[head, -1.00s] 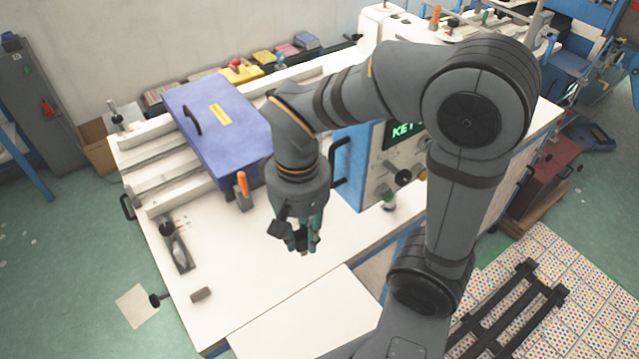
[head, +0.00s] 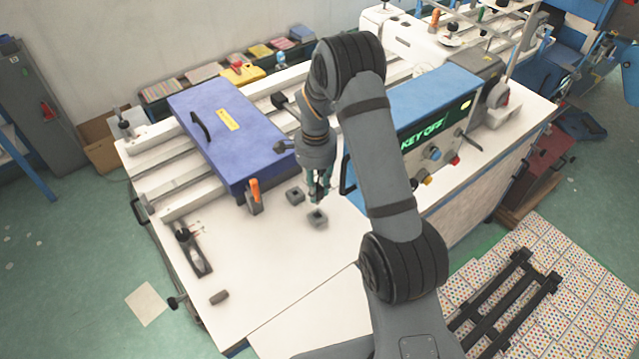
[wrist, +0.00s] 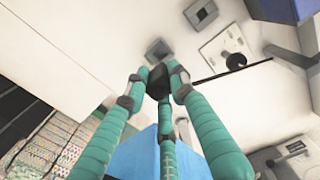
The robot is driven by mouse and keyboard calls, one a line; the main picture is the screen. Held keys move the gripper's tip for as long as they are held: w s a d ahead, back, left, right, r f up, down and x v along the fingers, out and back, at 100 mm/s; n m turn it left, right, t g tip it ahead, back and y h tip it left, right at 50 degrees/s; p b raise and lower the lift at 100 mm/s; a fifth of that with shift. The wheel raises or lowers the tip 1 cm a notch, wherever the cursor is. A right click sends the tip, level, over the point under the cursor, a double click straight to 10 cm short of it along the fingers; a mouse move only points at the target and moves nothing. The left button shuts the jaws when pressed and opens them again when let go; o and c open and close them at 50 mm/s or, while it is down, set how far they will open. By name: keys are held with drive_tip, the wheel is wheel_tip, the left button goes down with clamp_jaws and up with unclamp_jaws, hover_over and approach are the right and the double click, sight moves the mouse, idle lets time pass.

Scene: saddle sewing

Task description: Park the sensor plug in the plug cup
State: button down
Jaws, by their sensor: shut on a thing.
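My gripper (head: 318,196), with teal fingers, hangs over the white table. In the wrist view its fingertips (wrist: 158,84) are closed around a small dark piece, the sensor plug (wrist: 158,78); the fingers hide part of it. Two small grey square cups with dark recesses are on the table. The nearer cup (head: 318,217) is just below the gripper in the head view, and the other (head: 295,195) is to its left. In the wrist view the cups (wrist: 158,49) (wrist: 200,13) lie beyond the fingertips. I cannot tell which is the plug cup.
A blue-purple box (head: 232,135) and an orange-handled clamp (head: 254,195) stand left of the gripper. A blue control unit (head: 425,110) reading "KEY OFF" stands close on the right. A dark small cylinder (head: 219,297) lies front left. The table between is clear.

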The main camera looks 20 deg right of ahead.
drive_tip(key=shift+f+b, duration=0.1)
drive_tip(key=shift+b, duration=0.3)
drive_tip(key=shift+s+f, duration=0.1)
drive_tip(key=shift+f, duration=0.1)
wheel_tip(320, 180, down, 4)
drive_tip(key=b, duration=0.5)
drive_tip(key=shift+f, duration=0.25)
drive_tip(key=shift+b, duration=0.7)
idle(1.2)
drive_tip(key=shift+f+b, duration=1.45)
drive_tip(key=shift+b, duration=0.2)
drive_tip(key=c, duration=1.4)
unclamp_jaws()
drive_tip(key=shift+r, duration=0.15)
